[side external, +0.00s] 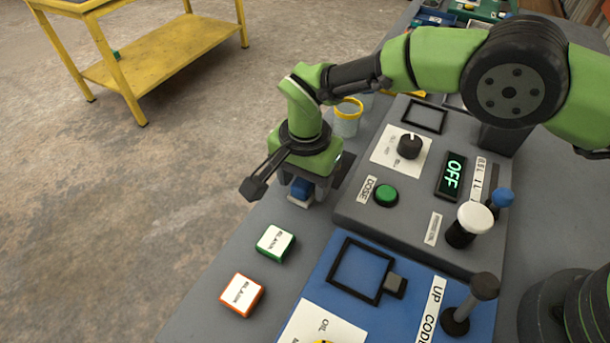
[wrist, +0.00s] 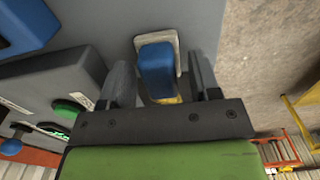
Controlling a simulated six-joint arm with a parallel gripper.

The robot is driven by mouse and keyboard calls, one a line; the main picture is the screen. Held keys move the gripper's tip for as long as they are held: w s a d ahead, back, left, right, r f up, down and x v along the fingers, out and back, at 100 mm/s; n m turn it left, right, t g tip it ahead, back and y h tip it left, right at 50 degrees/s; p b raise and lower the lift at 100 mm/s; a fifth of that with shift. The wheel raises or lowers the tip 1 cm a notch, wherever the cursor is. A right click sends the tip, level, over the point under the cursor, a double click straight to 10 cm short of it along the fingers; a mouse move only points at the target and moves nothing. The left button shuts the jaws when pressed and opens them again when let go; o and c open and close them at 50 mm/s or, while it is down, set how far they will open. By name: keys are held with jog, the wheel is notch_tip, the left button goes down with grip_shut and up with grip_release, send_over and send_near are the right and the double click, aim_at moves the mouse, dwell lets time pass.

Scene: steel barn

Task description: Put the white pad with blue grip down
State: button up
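The white pad (side external: 299,203) with its blue grip is at the grey table's left edge, under my gripper (side external: 304,184). It appears to rest flat on the table top. In the wrist view the blue grip (wrist: 156,68) stands between my two fingers, with a gap visible on the right and a narrower one on the left. The fingers are open around it. The pad's pale rim (wrist: 178,50) shows past the grip. Part of the pad is hidden by the grip and my gripper.
A grey control panel (side external: 400,225) with a green button and a knob stands right of the pad. A green-edged block (side external: 275,243) and an orange-edged block (side external: 241,294) lie nearer the camera. A blue panel (side external: 330,270) is beside them. A yellow-rimmed cup (side external: 347,120) stands behind.

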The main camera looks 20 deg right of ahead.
notch_tip(320, 180, up, 12)
jog(key=s+d+r+n+t+y, duration=0.2)
jog(key=s+d+r+t, duration=0.1)
jog(key=d+r, duration=1.35)
jog(key=s+d+n+t, duration=0.1)
jog(key=s+d, duration=0.3)
jog(key=s, duration=0.4)
jog(key=s+d+r+n+t, duration=0.1)
jog(key=s+d+n+t, duration=0.1)
jog(key=s, duration=0.6)
jog(key=d+t, duration=0.1)
jog(key=d, duration=0.1)
jog(key=shift+s+d+r, duration=0.25)
jog(key=shift+s+d, duration=0.05)
jog(key=shift+s, duration=0.1)
